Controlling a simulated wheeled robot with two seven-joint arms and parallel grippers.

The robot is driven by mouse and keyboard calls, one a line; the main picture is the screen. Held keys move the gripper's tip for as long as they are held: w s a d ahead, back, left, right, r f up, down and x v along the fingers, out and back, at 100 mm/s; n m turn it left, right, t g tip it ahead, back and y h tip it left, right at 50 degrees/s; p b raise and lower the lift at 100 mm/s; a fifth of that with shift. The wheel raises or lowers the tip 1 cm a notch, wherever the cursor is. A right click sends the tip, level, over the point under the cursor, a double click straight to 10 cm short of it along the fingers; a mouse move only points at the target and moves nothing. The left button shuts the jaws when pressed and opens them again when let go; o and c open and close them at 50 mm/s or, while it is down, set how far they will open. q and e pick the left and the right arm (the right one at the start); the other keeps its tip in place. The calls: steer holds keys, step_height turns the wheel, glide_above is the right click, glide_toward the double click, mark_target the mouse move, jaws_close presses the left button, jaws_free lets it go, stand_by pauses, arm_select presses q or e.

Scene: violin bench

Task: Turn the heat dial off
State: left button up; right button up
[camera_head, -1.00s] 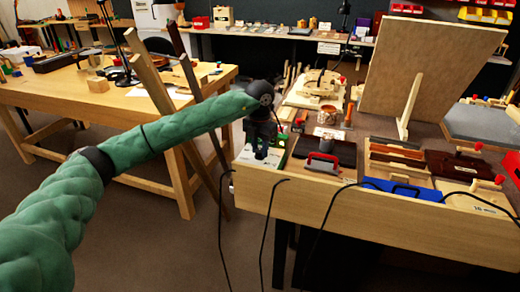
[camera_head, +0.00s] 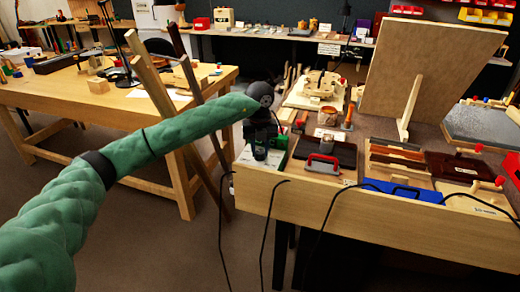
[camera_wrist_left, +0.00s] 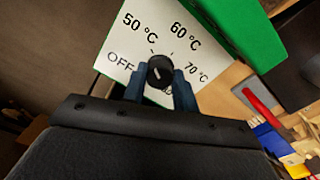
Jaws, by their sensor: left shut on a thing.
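The heat dial (camera_wrist_left: 159,71) is a round black knob on a white panel (camera_wrist_left: 128,52) marked OFF, 50 °C, 60 °C and 70 °C, with a further mark partly hidden. A short pale line shows on the knob; I cannot tell for certain which mark it points to. My left gripper (camera_wrist_left: 159,90) has its two blue-grey fingers on either side of the dial, shut on it. In the head view my left gripper (camera_head: 262,152) is over the near left corner of the bench and hides the dial. My right gripper is not in view.
A green box (camera_wrist_left: 240,30) stands right beside the panel. On the bench (camera_head: 330,208) are a red-handled dark block (camera_head: 322,162), a blue case (camera_head: 400,190) and a propped board (camera_head: 430,70). Black cables hang over the front edge. A wooden table (camera_head: 130,105) stands to the left.

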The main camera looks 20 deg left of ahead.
mark_target(260, 151)
arm_select(q)
steer(key=shift+r, duration=0.1)
stand_by(0.3)
steer(key=o, duration=1)
steer(key=shift+c, duration=0.2)
step_height(260, 151, up, 7)
steer(key=shift+f, duration=0.1)
steer(key=shift+r, duration=0.45)
